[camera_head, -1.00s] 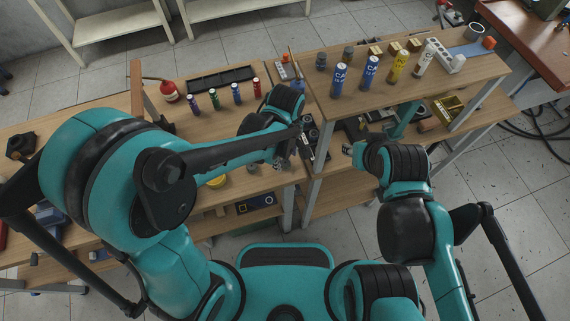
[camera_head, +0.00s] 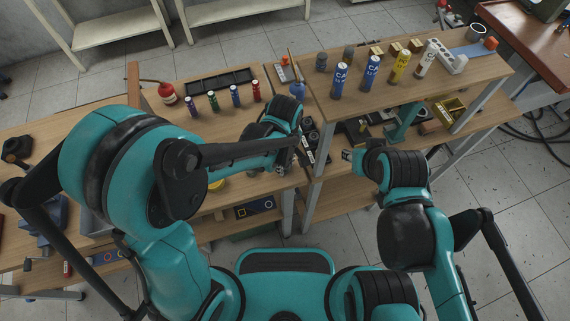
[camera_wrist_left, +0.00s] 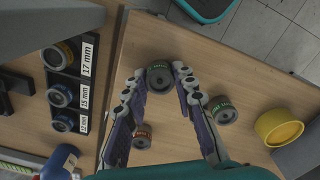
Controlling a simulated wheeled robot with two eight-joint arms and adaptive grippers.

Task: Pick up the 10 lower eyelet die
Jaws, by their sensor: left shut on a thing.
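In the left wrist view, my left gripper (camera_wrist_left: 159,74) is shut on a small round metal die (camera_wrist_left: 160,79) with a dark band, held between its fingertips. I cannot read which size it is. A second die with a green-lettered band (camera_wrist_left: 222,109) stands just right of the right finger. A smaller die with a copper-coloured band (camera_wrist_left: 142,137) stands between the fingers, nearer the palm. In the head view, my left gripper (camera_head: 283,168) is over the near part of the left bench, and the die is too small to tell. My right gripper (camera_head: 347,156) is near the right bench; its jaw state is unclear.
A black rack (camera_wrist_left: 67,84) labelled 17 mm, 15 mm and 12 mm holds dies at the left. A yellow round container (camera_wrist_left: 278,127) stands at the right. Several small bottles (camera_head: 236,96) and a black tray (camera_head: 219,80) stand farther back on the left bench.

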